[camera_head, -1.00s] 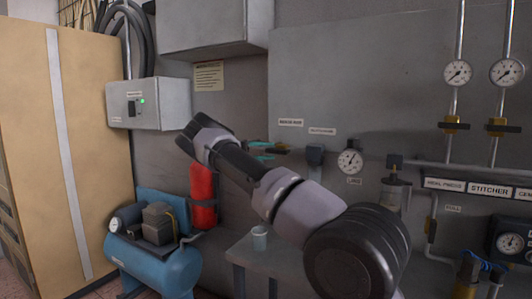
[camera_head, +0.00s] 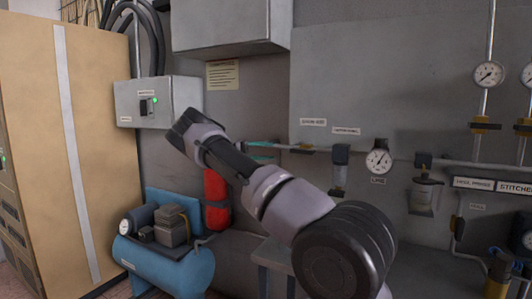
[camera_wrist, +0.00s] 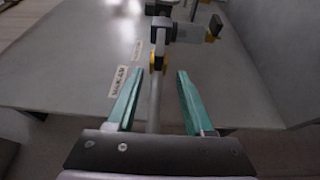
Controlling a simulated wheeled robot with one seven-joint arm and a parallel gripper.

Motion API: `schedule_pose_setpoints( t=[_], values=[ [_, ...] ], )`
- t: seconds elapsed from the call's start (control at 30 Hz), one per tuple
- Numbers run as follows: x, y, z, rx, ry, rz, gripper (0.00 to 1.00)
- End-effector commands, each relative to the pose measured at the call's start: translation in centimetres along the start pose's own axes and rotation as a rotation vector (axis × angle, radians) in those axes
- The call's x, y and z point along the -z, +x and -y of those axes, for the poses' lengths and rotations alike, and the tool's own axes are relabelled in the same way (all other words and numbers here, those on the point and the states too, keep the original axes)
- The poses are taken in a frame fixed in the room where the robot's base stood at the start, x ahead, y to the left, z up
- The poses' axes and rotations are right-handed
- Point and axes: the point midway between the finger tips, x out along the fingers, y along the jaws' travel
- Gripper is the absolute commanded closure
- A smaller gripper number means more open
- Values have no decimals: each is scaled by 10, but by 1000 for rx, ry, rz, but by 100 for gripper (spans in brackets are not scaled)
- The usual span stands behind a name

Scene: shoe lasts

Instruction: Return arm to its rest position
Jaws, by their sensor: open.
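My arm reaches up and left across the head view, with its elbow raised in front of the wall. My gripper (camera_head: 264,150) is mostly hidden behind the arm; only its teal fingers show, pointing towards the wall panel. In the wrist view, my gripper (camera_wrist: 156,75) has its two teal fingers spread wide apart with nothing held. A grey pipe (camera_wrist: 154,105) with a yellow-ringed fitting appears between the fingers in that view; how far off it lies is unclear.
A grey wall panel (camera_head: 395,75) carries pipes, a gauge (camera_head: 378,161) and a filter bowl (camera_head: 425,195). A switch box (camera_head: 160,101) and a tall tan cabinet (camera_head: 35,120) stand left. A blue compressor (camera_head: 165,265) and a red cylinder (camera_head: 216,200) are below the arm.

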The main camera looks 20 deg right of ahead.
Motion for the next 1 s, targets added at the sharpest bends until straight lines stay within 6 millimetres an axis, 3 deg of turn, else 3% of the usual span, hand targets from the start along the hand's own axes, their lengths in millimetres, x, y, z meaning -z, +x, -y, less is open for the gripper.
schedule_pose_setpoints(
  t=[0.27,0.47,0.6,0.7,0.87,1.0],
  values=[
    [0,2,-1,8,-2,2,48],
    [-12,36,-13,181,-49,38,48],
    [-34,68,-20,416,-102,56,48],
    [-55,82,-23,588,-128,52,48],
    [-93,90,-29,857,-149,21,48],
    [-132,85,-40,1079,-144,-30,48]
  ],
)
